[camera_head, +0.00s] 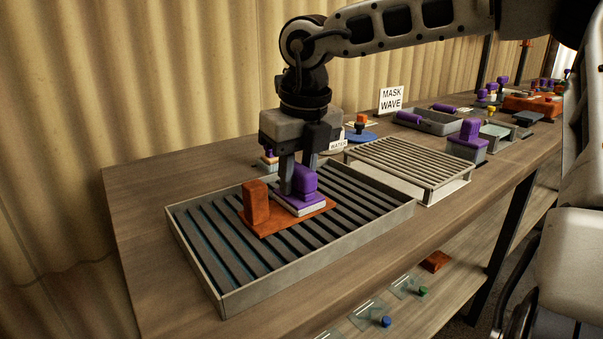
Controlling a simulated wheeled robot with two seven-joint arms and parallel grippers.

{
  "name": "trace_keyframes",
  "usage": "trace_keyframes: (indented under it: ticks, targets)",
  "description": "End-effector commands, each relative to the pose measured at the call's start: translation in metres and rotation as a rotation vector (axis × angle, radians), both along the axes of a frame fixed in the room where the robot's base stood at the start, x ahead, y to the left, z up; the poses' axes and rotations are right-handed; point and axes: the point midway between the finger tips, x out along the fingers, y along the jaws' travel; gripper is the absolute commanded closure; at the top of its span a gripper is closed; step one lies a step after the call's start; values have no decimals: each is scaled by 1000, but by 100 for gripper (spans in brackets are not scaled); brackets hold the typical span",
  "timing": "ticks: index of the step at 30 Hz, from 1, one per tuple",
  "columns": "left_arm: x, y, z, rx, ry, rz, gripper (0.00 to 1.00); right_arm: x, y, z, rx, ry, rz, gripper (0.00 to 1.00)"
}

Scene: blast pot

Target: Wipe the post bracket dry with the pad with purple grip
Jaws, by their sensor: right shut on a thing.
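The post bracket (257,203) is a rust-orange flat plate with an upright block at its left end. It lies on the dark slats of a grey-rimmed tray (263,280). The pad with purple grip (304,183) has a pale layer underneath and sits at the plate's right part, beside the post; whether it presses on the plate is hard to tell. My right gripper (296,186) points down from above and is shut on the purple grip. Its fingers hide part of the grip. My left gripper is not in view.
A pale slatted rack (415,165) stands right of the tray. Beyond it are a grey holder with another purple-gripped piece (469,134), a grey bin (430,122) and a "MASK WAVE" sign (391,99). A lower shelf holds small colour-capped items. The table's left end is clear.

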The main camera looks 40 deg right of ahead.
Motion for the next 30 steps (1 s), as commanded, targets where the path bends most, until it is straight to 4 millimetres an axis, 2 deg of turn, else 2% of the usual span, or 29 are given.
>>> trace_keyframes:
  ticks: [6, 17, 20, 30]
  targets:
    - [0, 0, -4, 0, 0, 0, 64, 0, 8, -1, 5, 4, 0, 100]
    - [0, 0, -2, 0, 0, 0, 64, 0, 7, 0, 4, 4, 1, 100]
    - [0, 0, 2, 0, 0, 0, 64, 0, 7, 6, 3, 3, 0, 100]
    - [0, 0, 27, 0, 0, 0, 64, 0, 7, 41, 2, 0, -1, 100]
